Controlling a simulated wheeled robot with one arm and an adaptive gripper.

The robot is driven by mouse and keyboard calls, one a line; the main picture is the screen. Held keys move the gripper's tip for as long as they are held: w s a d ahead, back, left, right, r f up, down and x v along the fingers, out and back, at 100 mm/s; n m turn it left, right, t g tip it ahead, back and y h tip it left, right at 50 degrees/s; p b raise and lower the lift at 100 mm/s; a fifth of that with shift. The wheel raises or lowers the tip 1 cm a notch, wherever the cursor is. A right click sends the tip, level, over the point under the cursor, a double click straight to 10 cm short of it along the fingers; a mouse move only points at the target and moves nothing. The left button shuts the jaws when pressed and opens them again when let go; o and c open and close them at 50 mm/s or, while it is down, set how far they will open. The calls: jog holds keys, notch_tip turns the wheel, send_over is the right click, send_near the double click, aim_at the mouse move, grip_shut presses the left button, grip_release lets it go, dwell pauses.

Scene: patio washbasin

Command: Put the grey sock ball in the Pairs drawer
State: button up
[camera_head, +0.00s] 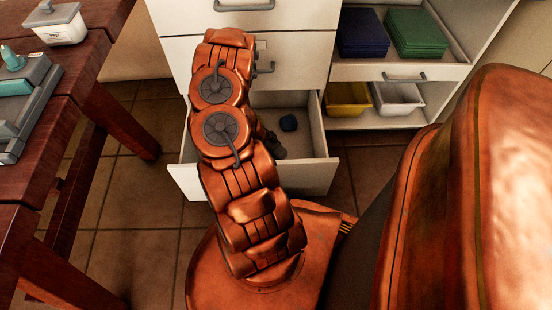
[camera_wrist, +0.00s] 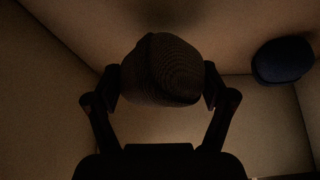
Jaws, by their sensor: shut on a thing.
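In the wrist view a dark, ribbed sock ball (camera_wrist: 160,68) sits between the two fingers of my gripper (camera_wrist: 161,90), which is shut on it. The light is dim, so its grey colour is hard to confirm. The ball is inside a pale box-like space. In the head view my arm reaches down into the open bottom drawer (camera_head: 312,178), and my gripper is mostly hidden behind the arm. I cannot read a label on this drawer. Whether the ball touches the drawer floor is unclear.
A dark blue ball (camera_head: 288,122) lies in the same drawer, to the right of the held ball in the wrist view (camera_wrist: 283,60). Shelves with folded cloths (camera_head: 416,32) and yellow (camera_head: 348,98) and white (camera_head: 398,98) bins stand right. A wooden table (camera_head: 95,45) stands left.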

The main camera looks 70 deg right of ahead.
jog(key=shift+f+b, duration=0.6)
jog(key=shift+f, duration=1.35)
jog(key=shift+f, duration=0.15)
jog(key=o, duration=1.1)
jog(key=p+v, duration=0.3)
jog(key=v, duration=0.9)
